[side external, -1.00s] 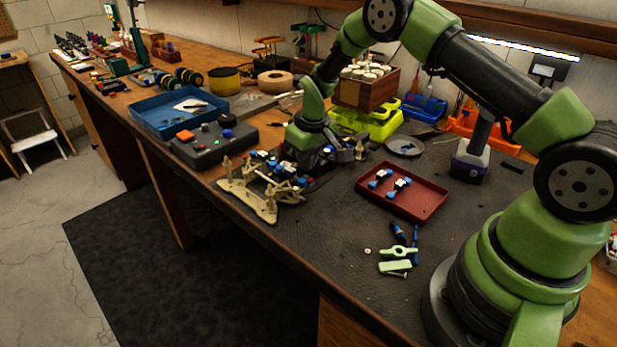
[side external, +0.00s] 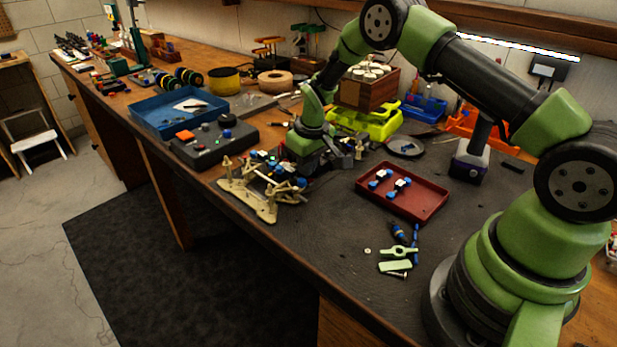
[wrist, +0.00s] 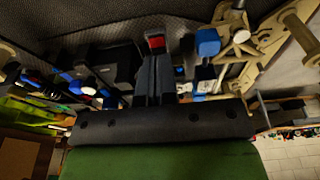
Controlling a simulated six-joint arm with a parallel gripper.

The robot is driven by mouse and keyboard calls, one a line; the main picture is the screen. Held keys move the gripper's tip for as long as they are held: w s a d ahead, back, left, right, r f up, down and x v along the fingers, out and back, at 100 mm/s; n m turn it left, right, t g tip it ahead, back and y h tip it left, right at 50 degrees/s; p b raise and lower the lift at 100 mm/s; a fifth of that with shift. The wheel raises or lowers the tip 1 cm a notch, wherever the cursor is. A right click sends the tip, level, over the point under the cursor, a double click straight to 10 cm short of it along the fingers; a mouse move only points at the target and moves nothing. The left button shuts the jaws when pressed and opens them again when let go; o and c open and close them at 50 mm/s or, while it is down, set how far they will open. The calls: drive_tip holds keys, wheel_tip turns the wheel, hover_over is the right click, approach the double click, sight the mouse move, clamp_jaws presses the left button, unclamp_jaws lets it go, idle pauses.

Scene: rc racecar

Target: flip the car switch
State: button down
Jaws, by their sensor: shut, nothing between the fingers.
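The car (side external: 272,180) has a cream chassis with blue and black parts and stands near the bench's front edge. In the wrist view its cream suspension arms (wrist: 240,50) are at the upper right. A small red part in a black housing, which looks like the switch (wrist: 156,42), shows right at my fingertips. My gripper (wrist: 155,60) is shut and empty, its dark fingers pointing at the red part. I cannot tell whether they touch it. In the side view my gripper is low over the car's rear, its fingers hidden.
A red tray (side external: 425,204) with small parts lies to the right. A yellow-green bin (side external: 375,124) stands behind my gripper.

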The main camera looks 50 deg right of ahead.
drive_tip(key=shift+f, duration=0.5)
drive_tip(key=shift+r, duration=3.55)
